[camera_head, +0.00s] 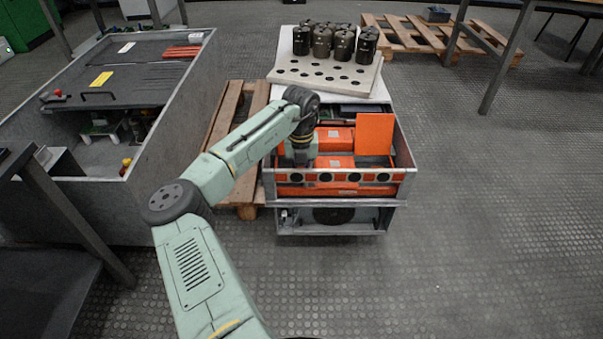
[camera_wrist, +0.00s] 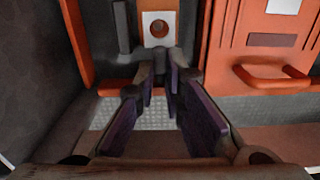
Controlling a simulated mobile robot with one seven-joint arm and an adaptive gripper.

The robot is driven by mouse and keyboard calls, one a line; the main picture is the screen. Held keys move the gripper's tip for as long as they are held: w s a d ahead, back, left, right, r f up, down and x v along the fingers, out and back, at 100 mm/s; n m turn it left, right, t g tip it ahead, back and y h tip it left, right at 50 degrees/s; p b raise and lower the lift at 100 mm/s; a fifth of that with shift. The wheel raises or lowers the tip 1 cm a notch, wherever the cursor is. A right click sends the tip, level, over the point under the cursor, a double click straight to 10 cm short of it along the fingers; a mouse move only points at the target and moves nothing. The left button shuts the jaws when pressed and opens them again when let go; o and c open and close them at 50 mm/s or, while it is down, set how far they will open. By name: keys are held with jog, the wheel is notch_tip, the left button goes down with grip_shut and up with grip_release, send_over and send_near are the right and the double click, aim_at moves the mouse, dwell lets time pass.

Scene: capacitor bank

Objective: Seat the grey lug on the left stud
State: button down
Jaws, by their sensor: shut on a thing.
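My gripper (camera_wrist: 162,72) points down into the left part of an open metal cabinet (camera_head: 335,203). In the wrist view its two dark fingers, with purplish pads, close towards each other. Just beyond the fingertips is a light grey plate with a round hole, which I take to be the grey lug (camera_wrist: 147,41). Orange-brown shows through and above its hole. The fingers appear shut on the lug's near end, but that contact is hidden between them. In the head view my gripper (camera_head: 300,156) is small, and the lug cannot be made out. I cannot clearly identify the left stud.
Orange units (camera_head: 336,140) fill the cabinet, and an upright orange panel (camera_head: 375,135) stands at the right. A wall bounds the gripper's left side; an orange handle (camera_wrist: 272,78) lies right. Dark cylinders (camera_head: 340,43) stand on a holed board (camera_head: 290,68) behind. Right floor is clear.

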jog(key=shift+a+f, duration=0.25)
jog(key=shift+f, duration=1.35)
jog(key=shift+r, duration=0.15)
jog(key=shift+d, duration=0.1)
jog(key=shift+s+d+p, duration=0.15)
jog(key=shift+d+p, duration=0.05)
jog(key=shift+p, duration=0.1)
jog(key=c, duration=1.6)
grip_release()
jog(key=shift+f, duration=0.2)
